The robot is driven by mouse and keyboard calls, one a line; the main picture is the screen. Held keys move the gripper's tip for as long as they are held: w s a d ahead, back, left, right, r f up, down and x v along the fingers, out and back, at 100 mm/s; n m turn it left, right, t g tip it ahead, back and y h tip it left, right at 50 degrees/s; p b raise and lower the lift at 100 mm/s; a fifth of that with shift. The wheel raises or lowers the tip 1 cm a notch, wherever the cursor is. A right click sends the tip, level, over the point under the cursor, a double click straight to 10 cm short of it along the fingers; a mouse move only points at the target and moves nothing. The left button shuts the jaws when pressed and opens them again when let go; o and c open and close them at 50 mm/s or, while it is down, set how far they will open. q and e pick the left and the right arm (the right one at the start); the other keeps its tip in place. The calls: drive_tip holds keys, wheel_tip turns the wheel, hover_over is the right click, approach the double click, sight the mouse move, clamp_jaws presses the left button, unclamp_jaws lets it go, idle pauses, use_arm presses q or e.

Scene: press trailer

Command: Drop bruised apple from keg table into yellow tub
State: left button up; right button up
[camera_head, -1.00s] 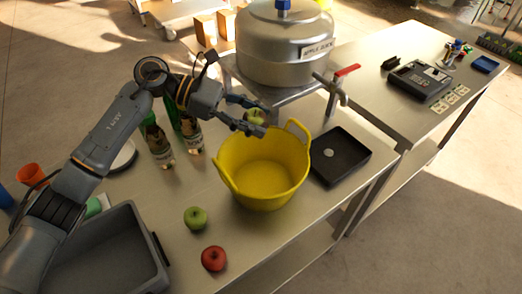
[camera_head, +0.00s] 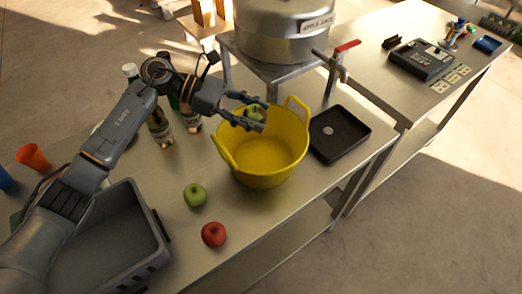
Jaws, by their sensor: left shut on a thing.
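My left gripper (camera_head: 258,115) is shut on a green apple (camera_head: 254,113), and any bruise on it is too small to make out. The gripper and apple overlap the far inner wall of the yellow tub (camera_head: 262,178) in the picture, over its opening. The tub stands upright on the metal table (camera_head: 262,222), with two raised handles. The visible part of its inside looks empty. Another green apple (camera_head: 195,195) and a red apple (camera_head: 213,234) lie on the table in front of the tub. My right gripper is not in view.
A black tray (camera_head: 340,133) sits right of the tub, below the tap (camera_head: 337,75) of a metal keg (camera_head: 283,35). Bottles (camera_head: 160,130) stand behind my left arm. A grey crate (camera_head: 110,245) and orange cup (camera_head: 33,157) are at left.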

use_arm(q)
drive_tip(key=o, duration=1.3)
drive_tip(key=shift+a, duration=0.15)
drive_tip(key=v, duration=1.1)
drive_tip(key=shift+a+r, duration=0.15)
drive_tip(key=shift+a, duration=0.2)
